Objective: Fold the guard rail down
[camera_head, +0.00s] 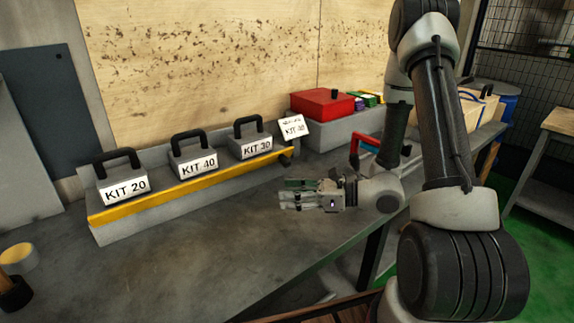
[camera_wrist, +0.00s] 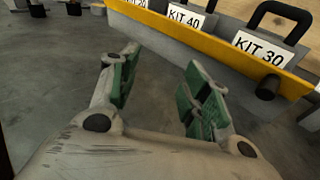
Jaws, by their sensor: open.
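The guard rail is a yellow bar (camera_head: 185,188) with a dark knob at its right end, running along the front of the grey kit holder (camera_head: 120,232). In the wrist view the yellow rail (camera_wrist: 205,42) crosses the top, and its dark knob (camera_wrist: 267,86) is at upper right. The rail stands up in front of the kits labelled KIT 20 (camera_head: 125,190), KIT 40 (camera_head: 194,165) and KIT 30 (camera_head: 253,146). My gripper (camera_head: 287,194) is open and empty, in front of and below the rail's right end, apart from it. Its green-padded fingers show in the wrist view (camera_wrist: 158,88).
A small sign (camera_head: 293,128) leans beside the holder's right end. A red box (camera_head: 322,104) and a red-and-blue object (camera_head: 367,146) lie farther right.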

